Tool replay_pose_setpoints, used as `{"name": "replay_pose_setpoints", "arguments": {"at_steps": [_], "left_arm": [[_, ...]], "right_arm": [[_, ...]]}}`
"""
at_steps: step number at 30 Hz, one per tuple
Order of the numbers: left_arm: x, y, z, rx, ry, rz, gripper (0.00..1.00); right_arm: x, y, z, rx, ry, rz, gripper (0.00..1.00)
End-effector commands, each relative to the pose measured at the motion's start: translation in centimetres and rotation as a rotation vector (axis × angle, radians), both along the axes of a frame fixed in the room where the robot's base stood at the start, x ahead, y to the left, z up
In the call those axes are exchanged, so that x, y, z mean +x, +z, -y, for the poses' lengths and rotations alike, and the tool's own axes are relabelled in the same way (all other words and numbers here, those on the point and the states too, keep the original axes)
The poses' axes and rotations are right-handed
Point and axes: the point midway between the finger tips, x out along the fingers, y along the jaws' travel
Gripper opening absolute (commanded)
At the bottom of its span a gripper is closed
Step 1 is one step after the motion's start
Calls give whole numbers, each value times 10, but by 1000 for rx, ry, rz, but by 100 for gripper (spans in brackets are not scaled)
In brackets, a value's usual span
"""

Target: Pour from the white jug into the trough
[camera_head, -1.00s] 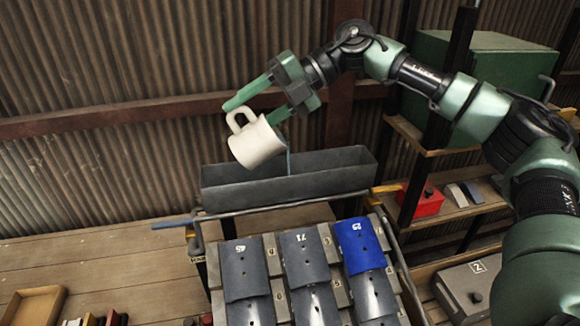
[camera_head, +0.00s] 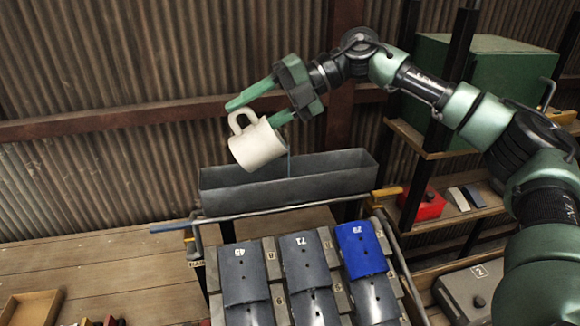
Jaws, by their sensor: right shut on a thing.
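A thin bluish stream (camera_head: 289,164) runs from the jug's lip down into the trough. My right gripper (camera_head: 257,108) is shut on the jug, with its green fingers either side of the handle and upper wall. The inside of the jug and the trough's bottom are hidden. My left gripper is not in view.
Shelves at right hold a red box (camera_head: 424,205) and a green cabinet (camera_head: 490,85). A corrugated wall stands behind.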

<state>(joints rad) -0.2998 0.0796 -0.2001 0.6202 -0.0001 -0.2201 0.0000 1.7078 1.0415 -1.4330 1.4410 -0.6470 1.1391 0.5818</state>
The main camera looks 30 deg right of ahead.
Motion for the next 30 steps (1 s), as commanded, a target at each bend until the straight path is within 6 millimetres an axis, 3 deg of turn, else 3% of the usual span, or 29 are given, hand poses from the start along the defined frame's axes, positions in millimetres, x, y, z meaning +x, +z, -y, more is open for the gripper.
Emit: {"name": "replay_pose_setpoints", "arguments": {"at_steps": [30], "left_arm": [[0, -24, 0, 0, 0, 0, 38]], "right_arm": [[-2, -1, 8, 103, -1, 28, 0]]}}
